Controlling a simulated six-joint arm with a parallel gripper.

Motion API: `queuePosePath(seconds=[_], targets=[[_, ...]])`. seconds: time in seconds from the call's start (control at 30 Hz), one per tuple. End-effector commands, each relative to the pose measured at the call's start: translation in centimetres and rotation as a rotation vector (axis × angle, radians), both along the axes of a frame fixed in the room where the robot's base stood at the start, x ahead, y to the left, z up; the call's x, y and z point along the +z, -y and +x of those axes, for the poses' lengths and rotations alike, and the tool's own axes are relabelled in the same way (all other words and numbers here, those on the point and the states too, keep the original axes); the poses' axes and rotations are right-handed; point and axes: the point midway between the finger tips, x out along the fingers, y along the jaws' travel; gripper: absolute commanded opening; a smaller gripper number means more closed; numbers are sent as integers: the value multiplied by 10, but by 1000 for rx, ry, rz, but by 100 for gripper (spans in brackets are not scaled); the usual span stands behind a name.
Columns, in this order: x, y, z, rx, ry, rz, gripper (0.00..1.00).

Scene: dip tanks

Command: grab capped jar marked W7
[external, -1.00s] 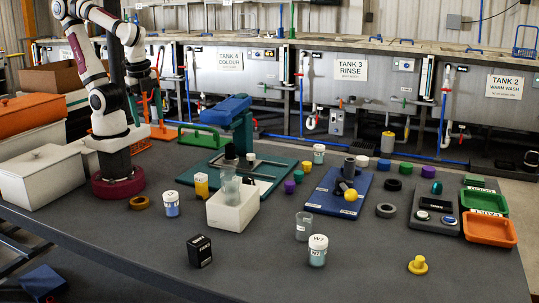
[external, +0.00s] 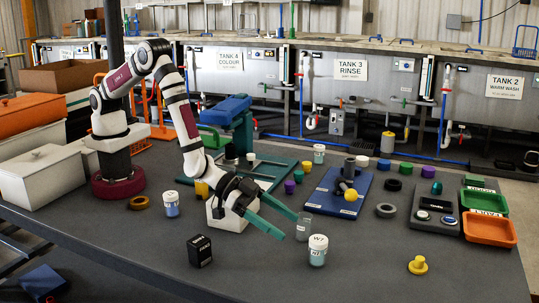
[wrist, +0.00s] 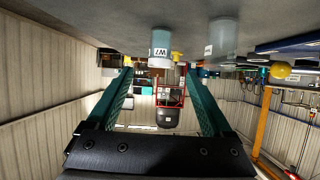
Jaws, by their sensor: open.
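The capped jar marked W7 (external: 318,250) stands upright on the dark table, with a white cap over a pale blue body. My gripper (external: 289,225) has green fingers, spread open and empty, pointing right and down toward the jar from its left. They are apart from it. In the wrist view the picture is inverted; the W7 jar (wrist: 160,47) hangs from the table at the top, just beyond and between the tips of my open gripper (wrist: 158,72).
A clear empty beaker (external: 304,227) stands close behind the W7 jar, near my upper fingertip; it also shows in the wrist view (wrist: 222,40). A black box (external: 200,251) stands at the front left. A yellow knob-shaped piece (external: 418,265) lies right. The table between is clear.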

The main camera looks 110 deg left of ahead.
Motion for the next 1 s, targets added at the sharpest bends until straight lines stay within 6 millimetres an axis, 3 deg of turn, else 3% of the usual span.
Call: queuePosePath(seconds=[0.27,0.5,0.77,1.0], targets=[[-20,-1,28,30,51,-10,85],[-32,1,69,29,48,-11,85],[-34,1,75,28,46,-12,85],[-34,1,75,28,46,-12,45]])
